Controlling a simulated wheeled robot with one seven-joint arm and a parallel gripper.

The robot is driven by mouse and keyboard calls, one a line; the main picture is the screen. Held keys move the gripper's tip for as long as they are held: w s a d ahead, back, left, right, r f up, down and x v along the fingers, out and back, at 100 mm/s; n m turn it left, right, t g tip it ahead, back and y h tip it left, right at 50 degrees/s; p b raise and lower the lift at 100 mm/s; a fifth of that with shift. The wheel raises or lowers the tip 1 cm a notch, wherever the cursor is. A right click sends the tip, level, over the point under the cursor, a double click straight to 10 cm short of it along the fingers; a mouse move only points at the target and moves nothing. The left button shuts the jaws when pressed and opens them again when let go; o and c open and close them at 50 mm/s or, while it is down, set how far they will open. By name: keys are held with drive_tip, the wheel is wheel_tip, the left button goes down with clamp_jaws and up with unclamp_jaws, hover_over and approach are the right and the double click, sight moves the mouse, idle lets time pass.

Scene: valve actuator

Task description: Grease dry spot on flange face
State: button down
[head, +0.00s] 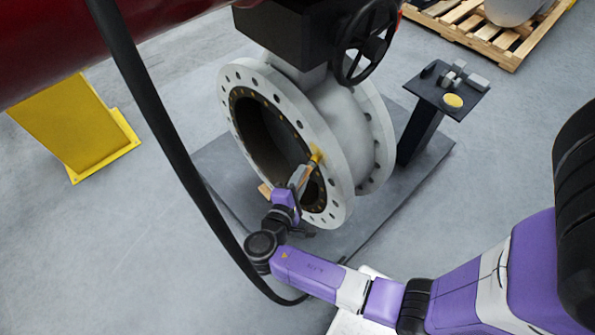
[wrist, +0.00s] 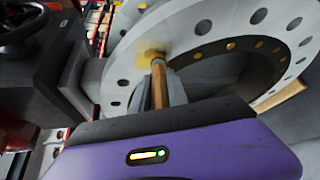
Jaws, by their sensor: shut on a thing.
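The grey-white valve flange face (head: 333,186) with bolt holes is turned toward my arm in the head view; it also fills the upper wrist view (wrist: 205,22). My gripper (head: 300,178) is at the flange's lower right part, shut on a brush with a wooden handle (wrist: 157,92). The brush (head: 311,168) points up and its tip is at a yellow grease patch (wrist: 149,50) on the flange face. The patch also shows in the head view (head: 318,154). The bristles are hard to tell from the grease, and whether they touch the face is unclear.
A black handwheel (head: 366,45) and dark actuator box sit above the valve. A small dark stand (head: 436,88) at right holds a yellow-topped tin (head: 452,102) and grey parts. A black hose (head: 165,130) hangs at left, near a yellow support (head: 75,125). A pallet (head: 478,30) lies behind.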

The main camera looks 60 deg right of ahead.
drive_tip(key=shift+w+d+r+p, duration=0.6)
drive_tip(key=shift+w+r+p, duration=0.25)
drive_tip(key=shift+w, duration=1)
drive_tip(key=s+a+p, duration=0.2)
drive_tip(key=s+p, duration=0.1)
drive_tip(key=s, duration=0.4)
drive_tip(key=shift+s, duration=0.15)
idle(1.0)
drive_tip(key=w+a, duration=0.1)
drive_tip(key=a, duration=0.4)
drive_tip(key=shift+w+a+b, duration=0.35)
drive_tip(key=shift+a+b, duration=0.05)
idle(0.5)
drive_tip(key=a, duration=0.2)
drive_tip(key=shift+w+a, duration=0.4)
idle(0.6)
